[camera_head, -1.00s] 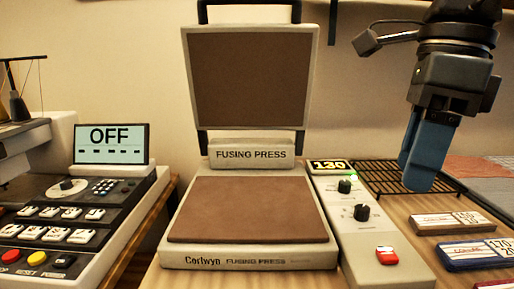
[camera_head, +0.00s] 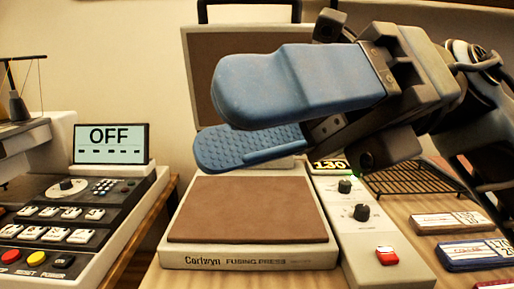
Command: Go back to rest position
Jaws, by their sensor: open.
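My gripper (camera_head: 238,122) is in front of the fusing press, close to the camera, reaching in from the right. Its two blue fingers point left and stand apart with nothing between them. The fusing press (camera_head: 250,256) is open, with its brown lower plate (camera_head: 248,211) bare and its upper plate (camera_head: 206,90) raised upright. My gripper hides most of the upper plate and much of the hinge block.
The press control box (camera_head: 364,225) has a display reading 130, knobs and a red switch. A black wire rack (camera_head: 410,180) and labelled packets (camera_head: 447,222) lie right. At left stands a machine (camera_head: 60,232) whose screen (camera_head: 110,145) reads OFF.

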